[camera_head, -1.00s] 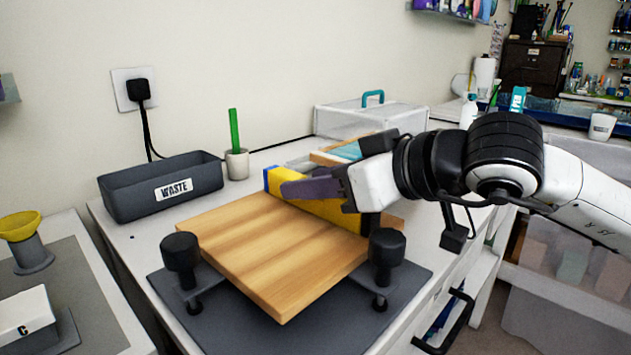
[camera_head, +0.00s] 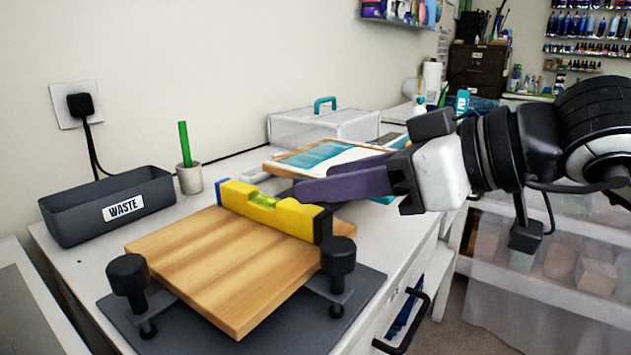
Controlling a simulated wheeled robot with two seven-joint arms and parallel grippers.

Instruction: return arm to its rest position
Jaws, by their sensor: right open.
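My right gripper (camera_head: 345,186) comes in from the right. It is open and empty, its purple-grey fingers pointing left, above and behind the right end of the yellow spirit level (camera_head: 270,212). The level lies across the far part of the wooden board (camera_head: 215,265), with its green vial showing. The board rests on a dark leveling base with black knobs (camera_head: 127,274) (camera_head: 338,256). My left gripper is not in view.
A dark WASTE bin (camera_head: 75,217) and a cup with a green stick (camera_head: 189,178) stand at the back left. A framed blue-and-white panel (camera_head: 318,155) and a clear box with a teal handle (camera_head: 300,128) lie behind. A drawer handle (camera_head: 405,325) juts out at front right.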

